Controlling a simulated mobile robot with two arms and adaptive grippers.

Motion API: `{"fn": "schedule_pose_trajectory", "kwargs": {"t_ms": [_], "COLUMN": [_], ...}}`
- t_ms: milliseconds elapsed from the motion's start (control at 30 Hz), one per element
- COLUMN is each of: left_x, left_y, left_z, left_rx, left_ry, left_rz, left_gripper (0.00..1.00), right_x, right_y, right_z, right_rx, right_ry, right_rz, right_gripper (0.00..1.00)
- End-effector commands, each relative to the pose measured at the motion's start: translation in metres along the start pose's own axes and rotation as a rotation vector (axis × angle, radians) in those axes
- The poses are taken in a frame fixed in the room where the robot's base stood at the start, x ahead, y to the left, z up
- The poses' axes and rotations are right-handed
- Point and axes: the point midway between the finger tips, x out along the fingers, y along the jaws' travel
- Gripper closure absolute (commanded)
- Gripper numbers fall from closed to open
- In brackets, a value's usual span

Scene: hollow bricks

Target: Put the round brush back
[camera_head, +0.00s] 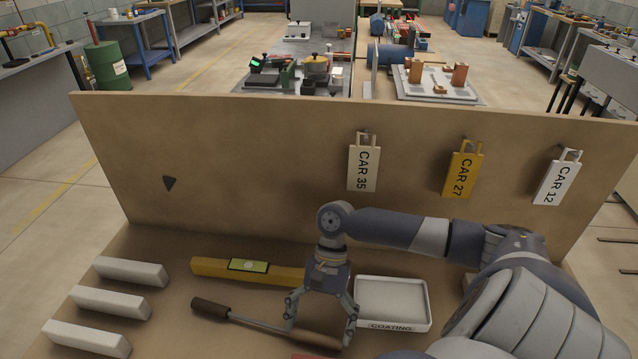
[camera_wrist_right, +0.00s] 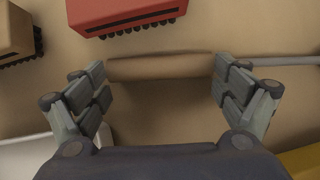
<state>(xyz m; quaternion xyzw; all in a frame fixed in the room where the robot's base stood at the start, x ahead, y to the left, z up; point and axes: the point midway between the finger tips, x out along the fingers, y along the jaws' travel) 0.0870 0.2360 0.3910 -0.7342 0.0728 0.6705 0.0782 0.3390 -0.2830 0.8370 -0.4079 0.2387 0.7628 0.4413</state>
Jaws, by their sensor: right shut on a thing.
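The round brush (camera_head: 318,340) lies at the front of the board, with a tan cylindrical head, a thin metal shaft and a dark brown handle (camera_head: 210,308) at the left. My right gripper (camera_head: 319,333) points down over the tan head, with one finger at each end of it. In the right wrist view the tan head (camera_wrist_right: 160,66) spans the space between the fingers (camera_wrist_right: 160,80), and the shaft (camera_wrist_right: 285,61) runs off to the right. The gripper is shut on the head. My left gripper is in neither view.
A yellow level (camera_head: 215,268) lies behind the brush, and a white COATING tray (camera_head: 395,325) stands right of it. White blocks (camera_head: 110,302) lie left. A red bristled block (camera_wrist_right: 125,12) is near the gripper. Tags (camera_head: 363,168) hang on the upright panel.

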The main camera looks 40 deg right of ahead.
Motion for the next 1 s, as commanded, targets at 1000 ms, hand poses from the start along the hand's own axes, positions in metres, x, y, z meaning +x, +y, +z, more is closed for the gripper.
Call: {"fn": "schedule_pose_trajectory", "kwargs": {"t_ms": [1000], "left_x": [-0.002], "left_y": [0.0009], "left_z": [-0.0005], "left_rx": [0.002], "left_ry": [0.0], "left_rz": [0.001], "left_gripper": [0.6], "right_x": [0.0039], "right_y": [-0.0004], "right_z": [-0.002], "right_rx": [0.0], "right_ry": [-0.001], "right_rz": [-0.001], "right_gripper": [0.0]}}
